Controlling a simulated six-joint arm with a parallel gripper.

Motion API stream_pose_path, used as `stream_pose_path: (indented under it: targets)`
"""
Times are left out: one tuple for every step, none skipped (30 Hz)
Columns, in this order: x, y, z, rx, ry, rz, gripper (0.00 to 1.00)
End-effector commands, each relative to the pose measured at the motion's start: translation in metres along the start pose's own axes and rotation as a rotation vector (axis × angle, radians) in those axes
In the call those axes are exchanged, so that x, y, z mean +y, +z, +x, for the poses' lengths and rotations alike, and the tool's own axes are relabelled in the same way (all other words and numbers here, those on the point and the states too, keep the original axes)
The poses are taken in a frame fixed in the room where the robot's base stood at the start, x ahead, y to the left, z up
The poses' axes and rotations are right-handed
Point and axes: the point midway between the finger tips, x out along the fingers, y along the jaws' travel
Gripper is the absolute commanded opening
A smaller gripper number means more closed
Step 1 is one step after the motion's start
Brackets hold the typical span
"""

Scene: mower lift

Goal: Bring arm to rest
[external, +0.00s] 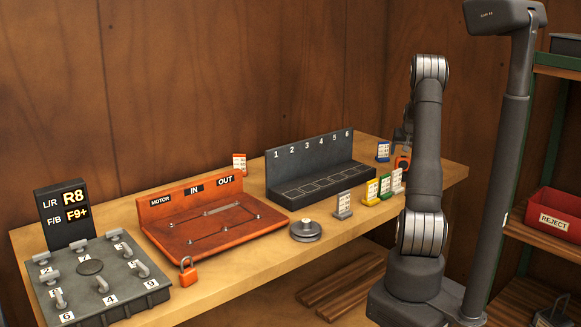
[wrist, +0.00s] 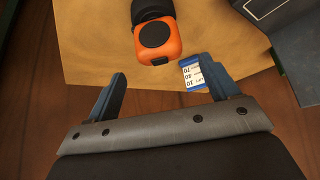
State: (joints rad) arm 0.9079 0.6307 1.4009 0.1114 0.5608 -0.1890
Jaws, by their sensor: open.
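My arm stands upright in front of the bench (external: 265,255) in the external view and largely hides my gripper. In the wrist view my gripper (wrist: 162,68) has its two blue-grey fingers wide apart, with nothing held between them. An orange and black device (wrist: 155,38) lies on the bench just beyond the fingertips. It also shows in the external view (external: 403,161), partly behind my arm. A blue and white tag (wrist: 192,73) lies beside the right finger, partly covered by it; I cannot tell whether they touch.
On the bench are a grey peg board (external: 95,285), a red MOTOR/IN/OUT tray (external: 208,222), an orange padlock (external: 188,273), a round metal weight (external: 305,231), a numbered rack (external: 318,168) and several coloured tags (external: 385,184). A red REJECT bin (external: 553,215) sits on a right shelf.

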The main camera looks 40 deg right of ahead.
Motion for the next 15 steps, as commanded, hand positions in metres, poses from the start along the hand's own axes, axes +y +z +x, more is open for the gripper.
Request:
stream_pose_path:
  targets:
    - [0.0,0.001,0.011,-0.003,-0.001,0.0,0.8]
    - [0.0,0.001,0.016,-0.004,-0.001,0.0,0.8]
    - [0.0,0.001,0.022,-0.004,-0.001,0.0,0.8]
    - [0.0,0.001,0.027,-0.003,-0.001,0.0,0.8]
    - [0.0,0.001,0.032,-0.004,-0.001,0.0,0.8]
    - [0.0,0.001,0.039,-0.003,0.0,0.0,0.8]
    - [0.0,0.001,0.043,-0.003,0.0,-0.001,0.8]
    - [0.0,0.001,0.049,-0.004,-0.001,0.0,0.8]
    - [0.0,0.001,0.055,-0.003,-0.001,-0.001,0.8]
    - [0.0,0.001,0.06,-0.004,-0.001,-0.001,0.8]
    - [0.0,0.001,0.065,-0.003,0.0,-0.001,0.8]
    - [0.0,0.001,0.071,-0.002,0.0,-0.001,0.8]
    - [0.0,0.001,0.076,-0.003,0.0,-0.001,0.8]
    - [0.0,0.002,0.081,-0.004,0.0,0.0,0.8]
    - [0.0,-0.004,0.073,0.004,0.0,-0.001,0.8]
